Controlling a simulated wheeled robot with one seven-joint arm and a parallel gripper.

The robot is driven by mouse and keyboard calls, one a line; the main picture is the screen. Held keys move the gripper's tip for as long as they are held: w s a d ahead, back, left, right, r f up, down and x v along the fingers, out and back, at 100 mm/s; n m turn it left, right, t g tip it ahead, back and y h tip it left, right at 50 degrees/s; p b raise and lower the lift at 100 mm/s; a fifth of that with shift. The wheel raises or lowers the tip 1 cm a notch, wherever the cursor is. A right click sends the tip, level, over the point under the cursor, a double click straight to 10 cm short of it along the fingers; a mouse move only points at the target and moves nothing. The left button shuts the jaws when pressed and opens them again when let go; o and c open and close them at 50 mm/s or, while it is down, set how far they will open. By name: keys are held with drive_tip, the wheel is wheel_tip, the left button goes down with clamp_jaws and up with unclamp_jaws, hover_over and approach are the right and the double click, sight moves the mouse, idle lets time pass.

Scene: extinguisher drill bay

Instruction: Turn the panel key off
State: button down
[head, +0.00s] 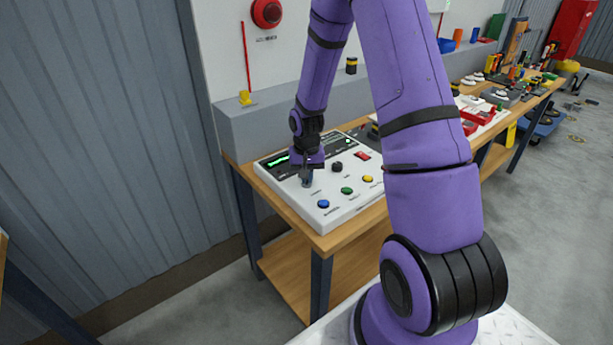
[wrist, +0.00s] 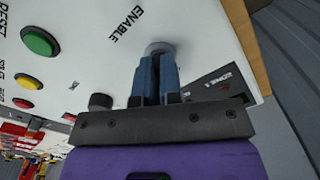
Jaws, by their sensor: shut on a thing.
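The white control panel (head: 330,210) lies on the wooden bench, with a green-lit display, colored buttons and a black knob (head: 337,167). My gripper (head: 307,180) is over the panel's left part, below the display. In the wrist view, its two blue fingers (wrist: 157,75) are shut on the panel key, beside the printed word ENABLE. A round grey collar (wrist: 160,47) shows at the fingertips. The key itself is mostly hidden between the fingers, so its angle cannot be told.
Blue (head: 323,203), green (head: 347,190) and yellow (head: 368,179) buttons sit close to my gripper. A red switch (head: 361,155) is farther back on the panel. A grey ledge (head: 260,128) and wall stand behind. More gear fills the bench to the right.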

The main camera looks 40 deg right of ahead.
drive_tip(key=n, duration=0.6)
drive_tip(key=shift+n, duration=0.3)
idle(0.4)
drive_tip(key=c, duration=1.3)
unclamp_jaws()
wheel_tip(320, 180, up, 11)
drive_tip(key=shift+f, duration=0.1)
